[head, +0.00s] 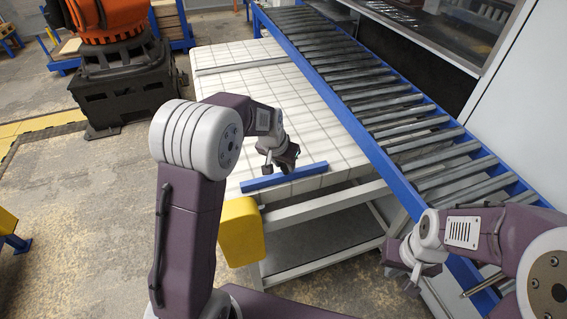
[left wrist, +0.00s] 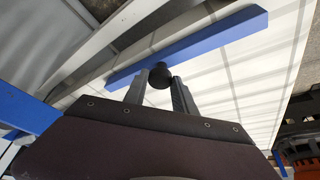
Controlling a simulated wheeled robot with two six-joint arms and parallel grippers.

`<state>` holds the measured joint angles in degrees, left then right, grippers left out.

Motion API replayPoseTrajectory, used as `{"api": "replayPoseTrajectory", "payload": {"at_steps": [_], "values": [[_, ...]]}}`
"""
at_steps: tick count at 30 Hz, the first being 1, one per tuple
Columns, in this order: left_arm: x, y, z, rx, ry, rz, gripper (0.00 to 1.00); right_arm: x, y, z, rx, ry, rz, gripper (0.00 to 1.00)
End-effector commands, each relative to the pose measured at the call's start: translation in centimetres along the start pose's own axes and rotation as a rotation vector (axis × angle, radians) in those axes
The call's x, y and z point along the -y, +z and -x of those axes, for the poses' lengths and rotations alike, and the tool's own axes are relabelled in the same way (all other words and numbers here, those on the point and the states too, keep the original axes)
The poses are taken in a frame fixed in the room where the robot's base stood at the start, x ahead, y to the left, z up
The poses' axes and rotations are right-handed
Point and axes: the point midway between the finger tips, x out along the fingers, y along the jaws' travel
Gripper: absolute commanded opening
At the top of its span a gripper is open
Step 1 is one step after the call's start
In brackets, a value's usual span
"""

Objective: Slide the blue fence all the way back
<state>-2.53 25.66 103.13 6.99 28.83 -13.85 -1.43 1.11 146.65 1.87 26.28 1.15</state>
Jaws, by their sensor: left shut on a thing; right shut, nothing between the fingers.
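The blue fence (head: 300,173) is a straight blue bar lying across the white tiled table (head: 240,85), near its front edge. My left gripper (head: 279,166) is at the middle of the fence. In the left wrist view the fence (left wrist: 222,35) runs across beyond the fingers. There the left gripper (left wrist: 161,82) is shut on a round black knob (left wrist: 159,74) at the fence's middle, with one finger on each side. My right gripper (head: 407,276) is shut and empty, low at the right beside the roller conveyor.
The roller conveyor (head: 380,98) with blue rails runs along the table's right side. A grey strip (head: 240,65) crosses the table's far part. The tiles between it and the fence are clear. A yellow block (head: 240,232) sits at the table's front left corner. An orange robot (head: 110,20) stands behind left.

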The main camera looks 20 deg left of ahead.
Motion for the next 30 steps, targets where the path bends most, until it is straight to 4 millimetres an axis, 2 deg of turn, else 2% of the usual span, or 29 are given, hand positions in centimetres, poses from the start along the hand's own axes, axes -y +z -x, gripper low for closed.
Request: {"api": "replayPoseTrajectory", "payload": {"at_steps": [3, 4, 6, 17, 24, 30], "values": [[-0.1, 0.5, -0.3, 0.015, 0.002, -0.001, 0.00, 0.0, 0.0, -0.1, 0.000, 0.000, 0.000, 0.00], [-0.1, 0.5, -0.3, 0.015, 0.002, -0.001, 0.35, 0.0, 0.0, -0.1, 0.000, 0.000, 0.000, 0.00], [0.0, 0.5, -0.3, 0.015, 0.002, -0.001, 0.53, 0.0, 0.0, -0.1, 0.000, 0.000, 0.000, 0.00], [0.1, 0.2, 0.3, 0.007, -0.001, -0.001, 0.53, 0.0, 0.0, 0.0, 0.000, 0.000, 0.000, 0.00], [0.0, 0.1, 5.5, 0.004, -0.002, -0.003, 0.53, 0.0, 0.0, 0.2, 0.000, 0.000, 0.000, 0.00], [-0.1, 0.2, 8.4, 0.008, -0.001, -0.002, 0.53, 0.0, 0.0, 0.4, 0.000, 0.000, 0.000, 0.00]]}}
